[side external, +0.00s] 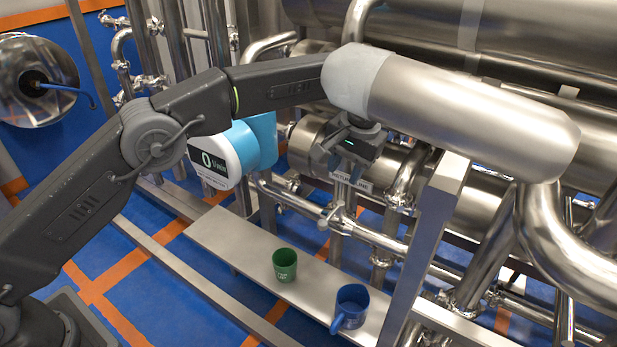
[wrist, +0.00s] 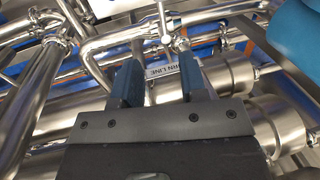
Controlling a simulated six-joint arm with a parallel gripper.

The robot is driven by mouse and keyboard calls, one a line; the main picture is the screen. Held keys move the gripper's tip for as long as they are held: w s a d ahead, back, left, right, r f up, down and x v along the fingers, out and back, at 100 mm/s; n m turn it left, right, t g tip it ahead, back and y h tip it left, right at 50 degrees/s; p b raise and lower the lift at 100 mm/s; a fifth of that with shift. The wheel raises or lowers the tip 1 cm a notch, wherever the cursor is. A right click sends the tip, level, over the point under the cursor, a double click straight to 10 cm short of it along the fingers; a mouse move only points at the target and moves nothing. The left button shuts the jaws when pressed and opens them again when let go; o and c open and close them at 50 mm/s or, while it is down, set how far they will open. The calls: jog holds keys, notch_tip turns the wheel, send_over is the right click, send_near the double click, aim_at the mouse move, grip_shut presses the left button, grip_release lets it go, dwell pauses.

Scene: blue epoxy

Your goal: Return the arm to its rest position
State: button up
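My gripper (side external: 346,158) hangs below the end of my arm in the side external view, in front of the steel pipework. In the wrist view its two dark blue fingers stand apart, so my gripper (wrist: 160,62) is open, with nothing held between them. A pipe with a "RETURN LINE" label (side external: 351,182) is just below it in the side external view. The label (wrist: 172,73) also shows beyond and between the fingers in the wrist view. My arm is stretched out to the right from its base at the lower left.
A green cup (side external: 285,265) and a blue mug (side external: 352,304) stand on a grey shelf (side external: 222,238) below my gripper. A white and cyan flow meter (side external: 222,157) is close left. A large steel pipe (side external: 475,118) passes right of my wrist. An upright beam (side external: 425,250) stands right.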

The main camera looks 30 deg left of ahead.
jog(key=s+a+r+t+h, duration=0.2)
jog(key=s+a+r+t, duration=0.1)
jog(key=s+a+r, duration=1)
jog(key=s+a+f+t, duration=0.1)
jog(key=s+a+f, duration=0.1)
jog(key=s, duration=0.8)
jog(key=s+a+f+t, duration=0.1)
jog(key=s+a+f, duration=0.2)
jog(key=s, duration=0.7)
jog(key=shift+a+f+t, duration=0.25)
jog(key=shift+a+t, duration=0.05)
jog(key=shift+a, duration=0.4)
